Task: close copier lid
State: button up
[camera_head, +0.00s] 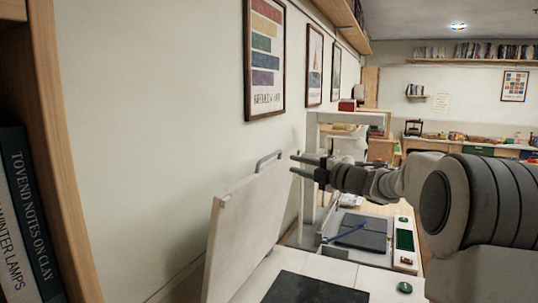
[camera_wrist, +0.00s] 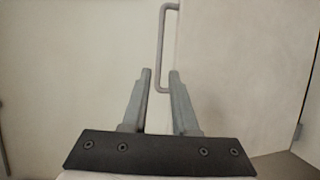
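The copier lid (camera_head: 246,228) is a pale panel standing raised, close to upright, near the wall; it also fills the right of the wrist view (camera_wrist: 245,75). A grey bar handle (camera_head: 268,158) is on its upper edge. My gripper (camera_head: 293,164) is just right of the handle. In the wrist view, the handle (camera_wrist: 163,45) stands upright ahead of the gap between the two fingers of my gripper (camera_wrist: 160,78). The fingers are apart with nothing visibly held. I cannot tell whether they touch the handle. The copier's dark glass (camera_head: 312,290) lies uncovered below the lid.
A green button (camera_head: 404,287) is on the copier's right front. Beyond the copier stands a white frame-like unit with a dark panel (camera_head: 358,232). A bookshelf (camera_head: 52,150) edges the left. The wall with framed posters (camera_head: 265,60) is close behind the lid.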

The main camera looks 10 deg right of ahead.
aim_at(271, 157)
jog(key=p+x, duration=0.3)
jog(key=x, duration=0.8)
jog(key=shift+w+a, duration=0.15)
jog(key=shift+w, duration=0.05)
jog(key=shift+c, duration=0.2)
grip_shut()
dwell(0.8)
